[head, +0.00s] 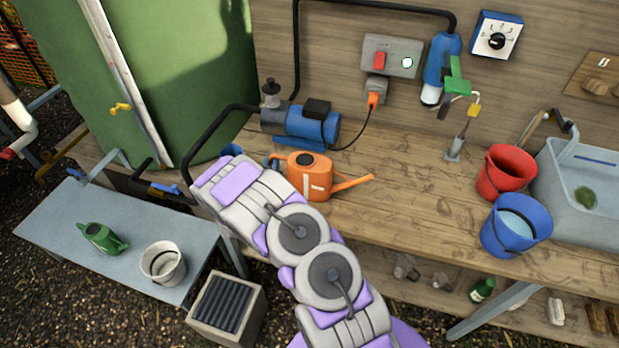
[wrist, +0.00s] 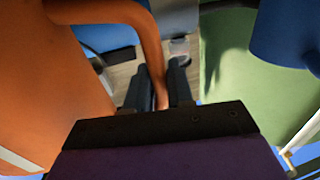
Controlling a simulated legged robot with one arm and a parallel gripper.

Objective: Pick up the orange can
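The orange can (head: 308,177), a watering can with a spout pointing right, is on the wooden bench in the head view. In the wrist view the can's body (wrist: 45,80) fills the left, and its curved handle comes down between the fingers of my gripper (wrist: 160,88). The dark fingers are close together, one on each side of the handle, with hardly any gap showing, so my gripper looks shut on it. In the head view my arm reaches to the can's left side and the fingers are mostly hidden.
A blue pump (head: 312,124) stands just behind the can, with a black hose and cable. A green tank (head: 185,70) is at the left. The bench (head: 420,205) is clear right of the can, up to the red bucket (head: 506,172) and blue bucket (head: 515,225).

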